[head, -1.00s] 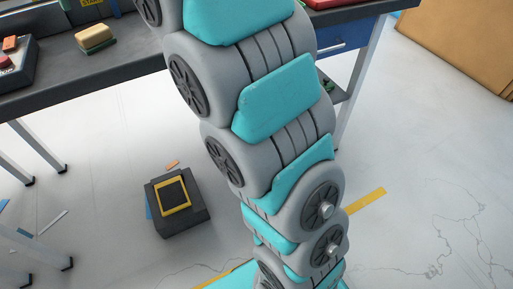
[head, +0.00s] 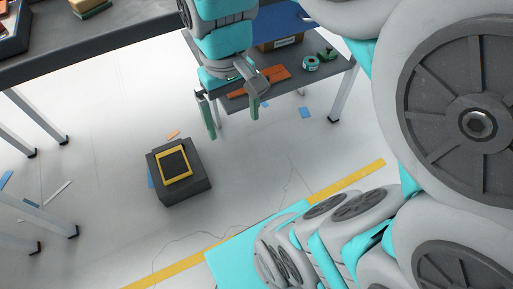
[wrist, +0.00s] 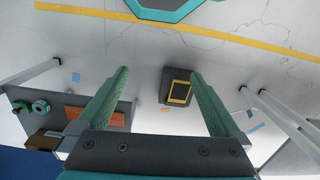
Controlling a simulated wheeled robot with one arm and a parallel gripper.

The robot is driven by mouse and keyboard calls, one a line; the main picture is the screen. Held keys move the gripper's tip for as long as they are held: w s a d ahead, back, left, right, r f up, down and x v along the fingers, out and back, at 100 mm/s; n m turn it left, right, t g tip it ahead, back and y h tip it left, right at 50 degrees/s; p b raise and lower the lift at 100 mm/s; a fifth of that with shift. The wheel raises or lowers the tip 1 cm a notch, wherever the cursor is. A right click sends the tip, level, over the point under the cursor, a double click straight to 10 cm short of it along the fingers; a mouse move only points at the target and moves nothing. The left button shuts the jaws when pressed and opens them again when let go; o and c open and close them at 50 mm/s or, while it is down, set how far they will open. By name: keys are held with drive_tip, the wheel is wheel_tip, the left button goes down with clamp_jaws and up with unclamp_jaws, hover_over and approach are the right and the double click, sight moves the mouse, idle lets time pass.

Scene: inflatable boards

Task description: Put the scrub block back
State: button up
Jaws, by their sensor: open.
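A block with a tan top and green lower part (head: 90,7), which looks like the scrub block, lies on the dark workbench (head: 110,40), cut by the top edge in the head view. On the floor stands a dark box (head: 190,192) with a yellow-framed dark square (head: 174,165) on top; nothing lies on that square. My gripper (head: 231,118) is open and empty, pointing down in front of the bench, right of and above the box. In the wrist view its green fingers (wrist: 160,74) are spread wide, with the box (wrist: 168,97) beyond, nearer the right finger.
Bench legs (head: 345,95) stand left and right. Scraps lie on the floor, and a yellow line (head: 335,188) crosses it. Floor around the box is mostly clear.

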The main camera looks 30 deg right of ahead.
drive_tip(key=s+d+f+g, duration=0.1)
drive_tip(key=s+f, duration=0.6)
drive_tip(key=s, duration=0.2)
drive_tip(key=shift+s+d, duration=0.15)
drive_tip(key=shift+s, duration=0.05)
idle(0.7)
